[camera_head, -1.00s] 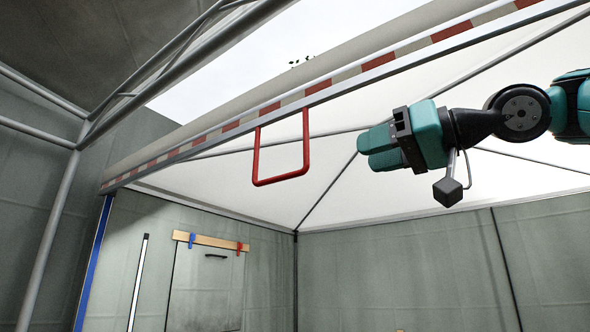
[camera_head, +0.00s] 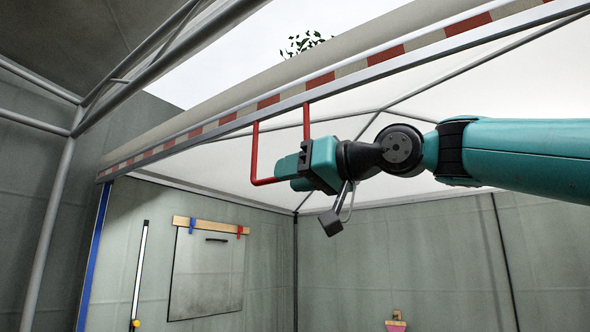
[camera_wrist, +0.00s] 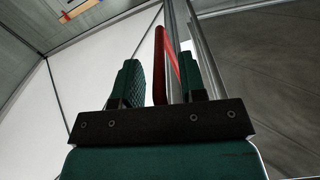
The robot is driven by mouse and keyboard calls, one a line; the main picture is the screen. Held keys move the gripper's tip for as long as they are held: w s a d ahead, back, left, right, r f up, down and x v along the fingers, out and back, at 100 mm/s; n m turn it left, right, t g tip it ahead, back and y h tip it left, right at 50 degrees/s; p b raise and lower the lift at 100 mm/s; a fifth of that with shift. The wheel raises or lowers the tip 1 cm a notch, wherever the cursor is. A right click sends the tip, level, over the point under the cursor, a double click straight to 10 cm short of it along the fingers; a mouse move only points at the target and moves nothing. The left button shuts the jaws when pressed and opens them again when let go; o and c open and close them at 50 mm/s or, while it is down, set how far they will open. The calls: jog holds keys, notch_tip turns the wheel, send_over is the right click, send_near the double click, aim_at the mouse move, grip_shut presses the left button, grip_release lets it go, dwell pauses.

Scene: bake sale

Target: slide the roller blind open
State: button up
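The roller blind (camera_head: 340,72) runs diagonally across the head view, with a red-and-white striped strip along its lower bar. A red U-shaped handle (camera_head: 254,155) hangs from that bar. My gripper (camera_head: 286,175) is at the handle's lower part, overlapping its right side in the head view. In the wrist view, my gripper's (camera_wrist: 158,75) two green fingers are apart. The red handle (camera_wrist: 160,68) shows between them, with gaps visible on both sides. Whether it lies fully within the finger depth is hard to tell. The handle's lower right corner is hidden behind my gripper in the head view.
A blue upright post (camera_head: 95,260) stands under the bar's left end. Grey metal frame tubes (camera_head: 48,235) rise at the left. A board hangs from a wooden rail (camera_head: 205,226) on the back wall. The air left of the handle looks clear.

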jog(key=shift+c, duration=0.2)
grip_shut()
notch_tip(320, 180, down, 29)
jog(key=b, duration=2.7)
jog(key=shift+f, duration=0.15)
jog(key=shift+o, duration=0.2)
grip_release()
jog(key=shift+w+d, duration=0.1)
jog(key=shift+w, duration=0.05)
jog(key=b+v, duration=0.3)
jog(key=v, duration=1.4)
jog(key=shift+s+b, duration=0.25)
jog(key=shift+b, duration=0.05)
jog(key=shift+d, duration=0.1)
